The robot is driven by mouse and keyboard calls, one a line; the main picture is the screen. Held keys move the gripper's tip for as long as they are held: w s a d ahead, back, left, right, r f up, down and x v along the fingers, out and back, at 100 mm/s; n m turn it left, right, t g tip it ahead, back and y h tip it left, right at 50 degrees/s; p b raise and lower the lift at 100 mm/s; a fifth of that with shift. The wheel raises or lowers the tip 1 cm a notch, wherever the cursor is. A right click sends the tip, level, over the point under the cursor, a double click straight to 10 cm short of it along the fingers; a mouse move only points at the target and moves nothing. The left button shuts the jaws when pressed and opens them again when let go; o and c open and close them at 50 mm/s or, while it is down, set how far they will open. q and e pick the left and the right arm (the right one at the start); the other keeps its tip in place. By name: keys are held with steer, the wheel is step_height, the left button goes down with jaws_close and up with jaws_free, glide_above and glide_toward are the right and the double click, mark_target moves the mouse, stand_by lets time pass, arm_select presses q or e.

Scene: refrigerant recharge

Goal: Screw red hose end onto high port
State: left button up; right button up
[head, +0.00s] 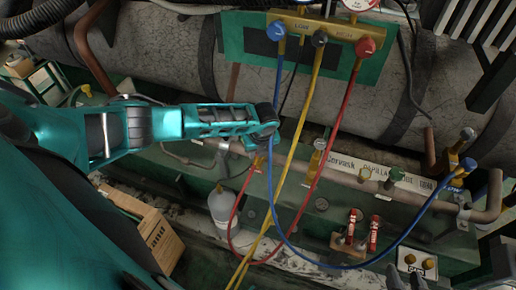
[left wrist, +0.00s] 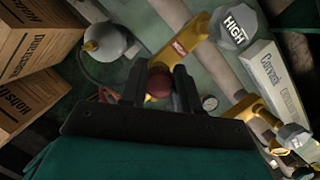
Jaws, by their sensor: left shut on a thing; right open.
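My left gripper (head: 264,144) is shut on the red hose end, beside the green unit. In the left wrist view its dark fingers (left wrist: 160,88) close around the round red hose end (left wrist: 159,83). A yellow valve (left wrist: 187,40) with a grey cap marked HIGH (left wrist: 236,28) lies just beyond; its yellow port stub lines up behind the red end. I cannot tell whether they touch. The red hose (head: 343,110) runs from the gauge manifold, loops low and rises to the gripper.
The gauge manifold (head: 325,27) hangs at the top. The yellow hose (head: 303,120) and blue hose (head: 408,232) cross in front of the unit; the blue one ends at a fitting at the right. A white bottle (head: 222,207) and wooden crates (head: 158,238) stand below left.

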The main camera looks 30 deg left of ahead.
arm_select(q)
steer(key=shift+a, duration=0.1)
steer(key=m, duration=0.2)
steer(key=shift+m+t+p, duration=0.3)
steer(key=shift+m, duration=0.5)
steer(key=shift+h, duration=0.3)
steer(key=m, duration=0.2)
steer(key=shift+f+m+h, duration=0.1)
steer(key=shift+m+h, duration=0.2)
steer(key=shift+m, duration=0.1)
steer(key=o, duration=1.1)
steer(key=shift+w+p+v, duration=0.25)
steer(key=shift+p+v, duration=0.85)
steer(key=shift+v, duration=0.05)
steer(key=shift+w+p+v, duration=0.25)
steer(key=shift+p+v, duration=0.85)
steer(key=shift+v, duration=0.05)
steer(key=shift+a, duration=0.15)
